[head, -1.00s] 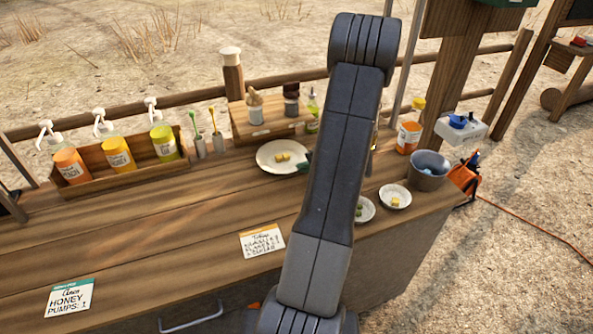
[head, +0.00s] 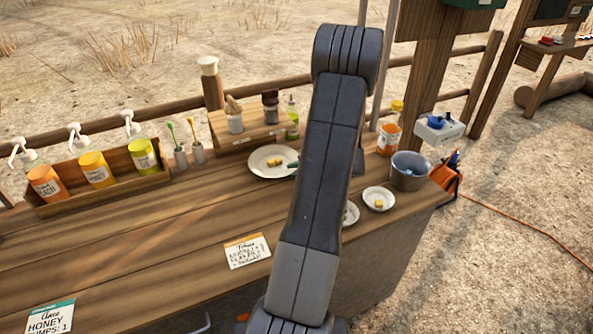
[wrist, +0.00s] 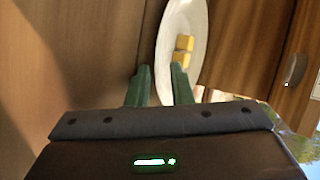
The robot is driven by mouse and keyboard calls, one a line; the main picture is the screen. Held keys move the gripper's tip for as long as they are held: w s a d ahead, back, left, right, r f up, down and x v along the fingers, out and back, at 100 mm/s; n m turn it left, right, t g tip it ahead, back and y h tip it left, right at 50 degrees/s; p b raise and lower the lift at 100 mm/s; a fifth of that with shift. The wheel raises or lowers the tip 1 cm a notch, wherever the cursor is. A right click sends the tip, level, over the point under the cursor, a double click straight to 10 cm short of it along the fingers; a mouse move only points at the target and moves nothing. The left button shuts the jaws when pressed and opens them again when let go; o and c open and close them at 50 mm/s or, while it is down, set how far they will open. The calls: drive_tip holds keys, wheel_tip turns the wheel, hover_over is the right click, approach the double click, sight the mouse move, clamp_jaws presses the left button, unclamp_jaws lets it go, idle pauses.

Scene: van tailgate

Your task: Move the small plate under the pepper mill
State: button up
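A round white plate (head: 259,167) with yellow cubes lies on the wooden counter in front of the riser. In the wrist view the plate (wrist: 192,20) is cut off at the top. Two smaller white dishes, one whole (head: 388,204) and one partly behind my arm (head: 351,216), lie to its right. A dark mill-like item (head: 271,106), likely the pepper mill, stands on the riser. My gripper (wrist: 161,80) is open; its green fingers stand apart at the plate's rim, one outside it, one over it. Contact cannot be told.
The wooden riser (head: 219,128) also holds a light-topped shaker (head: 235,118). A green bottle (head: 292,116) stands at its right end. A grey bucket (head: 408,173) stands at the right. A bottle crate (head: 60,204) is at the left.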

drive_tip(key=shift+s+f, duration=0.15)
drive_tip(key=shift+f, duration=0.05)
drive_tip(key=b+v, duration=0.2)
drive_tip(key=v, duration=1.2)
drive_tip(key=shift+a, duration=0.1)
drive_tip(key=p+x, duration=0.2)
drive_tip(key=x, duration=1.1)
drive_tip(key=shift+r, duration=0.1)
drive_tip(key=shift+r, duration=0.1)
